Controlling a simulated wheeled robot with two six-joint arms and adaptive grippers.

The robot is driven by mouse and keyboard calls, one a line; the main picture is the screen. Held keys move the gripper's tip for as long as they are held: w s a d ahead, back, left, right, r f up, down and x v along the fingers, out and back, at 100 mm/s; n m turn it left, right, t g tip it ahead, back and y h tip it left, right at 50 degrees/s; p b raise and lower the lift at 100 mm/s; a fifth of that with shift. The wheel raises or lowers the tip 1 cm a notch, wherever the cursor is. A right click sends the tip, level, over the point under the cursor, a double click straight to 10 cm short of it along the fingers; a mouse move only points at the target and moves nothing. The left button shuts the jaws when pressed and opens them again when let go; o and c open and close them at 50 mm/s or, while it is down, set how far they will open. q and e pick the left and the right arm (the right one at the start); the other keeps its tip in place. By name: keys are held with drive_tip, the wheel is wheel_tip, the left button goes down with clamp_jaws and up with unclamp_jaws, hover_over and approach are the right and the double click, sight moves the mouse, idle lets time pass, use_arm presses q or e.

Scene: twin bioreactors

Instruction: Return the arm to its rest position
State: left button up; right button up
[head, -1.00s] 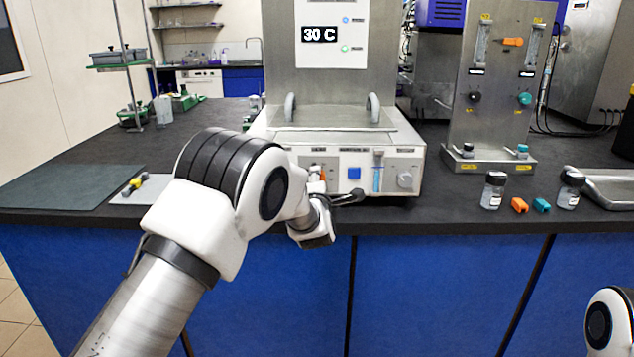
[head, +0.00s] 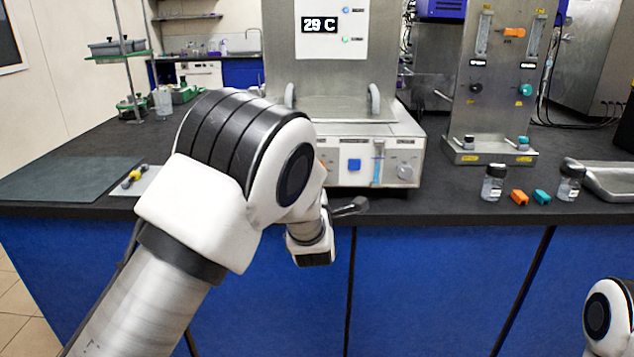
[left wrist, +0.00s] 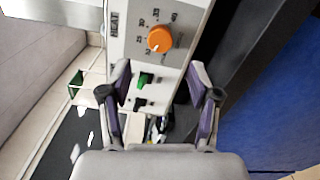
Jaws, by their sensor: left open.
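My left arm rises from the lower left in the head view. Its gripper (head: 352,208) is partly hidden behind the wrist, in front of the bench edge. In the left wrist view the gripper (left wrist: 161,82) is open, with nothing between its fingers. Beyond the fingers is the control panel (left wrist: 132,48) with an orange knob (left wrist: 160,38), a green switch (left wrist: 145,79) and a dark switch below it. In the head view my arm hides the panel's left part. The display (head: 320,25) reads 29 C. Only part of my right arm shows at lower right; its gripper is out of view.
The heater unit (head: 408,148) stands behind my left arm. Right of it are a flowmeter stand (head: 490,105), two small bottles (head: 493,184), orange (head: 519,197) and teal (head: 542,197) pieces and a metal tray (head: 612,190). A dark mat (head: 60,180) lies left. Space before the blue cabinets is clear.

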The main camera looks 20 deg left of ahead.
use_arm(q)
drive_tip(key=s+a+f+m+g+h+p, duration=0.1)
drive_tip(key=s+a+f+m+g+p, duration=0.2)
drive_tip(key=s+f, duration=0.8)
drive_tip(key=s+a+f+m+g+h+p, duration=0.1)
drive_tip(key=s+a+f+g+p, duration=0.5)
drive_tip(key=f, duration=0.8)
drive_tip(key=s+d+f+m+g+h, duration=0.1)
drive_tip(key=s+m+g, duration=0.3)
drive_tip(key=s+m, duration=0.5)
drive_tip(key=s+d+f+m+g+h+p, duration=0.1)
drive_tip(key=s+d+f+m+g, duration=0.3)
drive_tip(key=s+m, duration=0.6)
drive_tip(key=s+h, duration=0.1)
drive_tip(key=s, duration=1.1)
drive_tip(key=shift+d, duration=0.35)
